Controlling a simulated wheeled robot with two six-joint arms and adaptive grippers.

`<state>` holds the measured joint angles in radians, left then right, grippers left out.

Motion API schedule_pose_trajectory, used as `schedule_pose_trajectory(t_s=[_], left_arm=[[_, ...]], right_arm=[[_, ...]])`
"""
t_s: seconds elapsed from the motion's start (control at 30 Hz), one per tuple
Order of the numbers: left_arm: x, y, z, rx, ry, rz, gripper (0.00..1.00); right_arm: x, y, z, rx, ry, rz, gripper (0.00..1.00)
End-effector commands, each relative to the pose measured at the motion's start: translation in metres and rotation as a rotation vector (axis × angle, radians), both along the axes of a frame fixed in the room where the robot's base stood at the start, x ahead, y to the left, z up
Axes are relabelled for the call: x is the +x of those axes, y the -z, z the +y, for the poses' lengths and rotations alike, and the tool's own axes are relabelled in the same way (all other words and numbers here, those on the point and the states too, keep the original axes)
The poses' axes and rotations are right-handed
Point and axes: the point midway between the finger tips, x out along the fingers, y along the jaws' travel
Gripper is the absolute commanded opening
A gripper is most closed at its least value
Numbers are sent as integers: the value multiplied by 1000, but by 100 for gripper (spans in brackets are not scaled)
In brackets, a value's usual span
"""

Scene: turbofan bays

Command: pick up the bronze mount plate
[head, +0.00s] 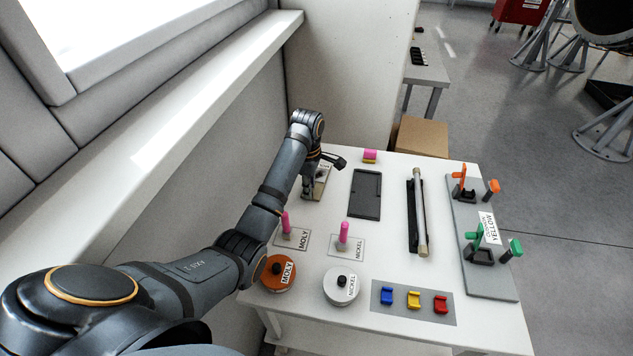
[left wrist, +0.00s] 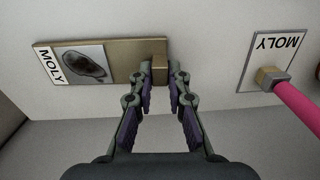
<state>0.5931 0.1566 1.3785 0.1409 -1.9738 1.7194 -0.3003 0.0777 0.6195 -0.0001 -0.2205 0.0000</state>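The bronze mount plate (left wrist: 125,52) lies level in the left wrist view, with a white MOLY label and a dark oval mark at its left end. A small tan block (left wrist: 159,70) stands at its right end. My left gripper (left wrist: 160,74) has its fingertips on both sides of this block, apparently touching it. In the head view my left gripper (head: 327,160) is over the plate (head: 321,182) at the table's far left and hides part of it. I cannot tell whether the plate is off the table. My right gripper is out of view.
Pink pegs stand on the MOLY card (head: 300,239) and NICKEL card (head: 347,251) nearby. Right of the plate are a dark tray (head: 365,194) and a rod on a black rack (head: 418,215). Orange (head: 278,274) and white (head: 342,286) round pots stand at the near edge.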

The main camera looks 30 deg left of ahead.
Motion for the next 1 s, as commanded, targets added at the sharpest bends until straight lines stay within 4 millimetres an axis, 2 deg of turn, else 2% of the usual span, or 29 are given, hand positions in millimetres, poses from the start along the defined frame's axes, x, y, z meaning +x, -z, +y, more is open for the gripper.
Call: schedule_pose_trajectory(t_s=[0.67,0.87,0.93,1.0], left_arm=[[1,-3,0,0,0,-4,0],[2,-26,0,0,0,-6,0],[1,-39,0,0,0,-6,0],[-5,-49,-5,-1,1,-2,0]], right_arm=[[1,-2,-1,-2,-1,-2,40],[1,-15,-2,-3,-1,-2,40],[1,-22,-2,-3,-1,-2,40],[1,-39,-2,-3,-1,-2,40]])
